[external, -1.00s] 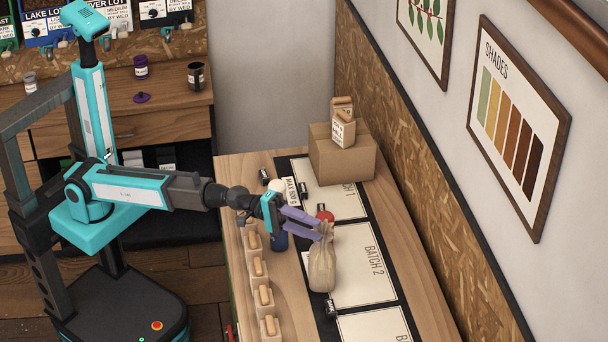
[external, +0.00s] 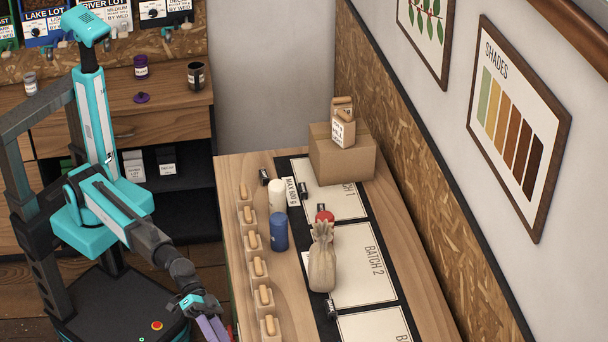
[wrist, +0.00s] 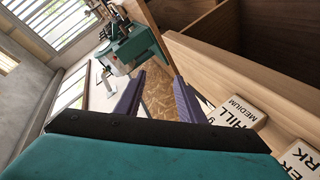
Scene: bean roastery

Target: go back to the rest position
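My gripper (external: 212,328) is low beside the left edge of the table, at the bottom of the external view, clear of everything on the tabletop. Its purple fingers also show in the wrist view (wrist: 158,100), spread apart with nothing between them. A tied burlap sack (external: 322,262) stands upright on the table at the left edge of the Batch 2 sheet (external: 365,262), apart from my gripper. The fingertips are partly cut off by the frame in the external view.
A blue canister (external: 279,231), a white canister (external: 276,194) and a red-topped item (external: 324,216) stand near the sack. Several small wooden-handled blocks (external: 257,270) line the table's left edge. A cardboard box (external: 342,160) stands at the back. Open floor (external: 200,262) lies left of the table.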

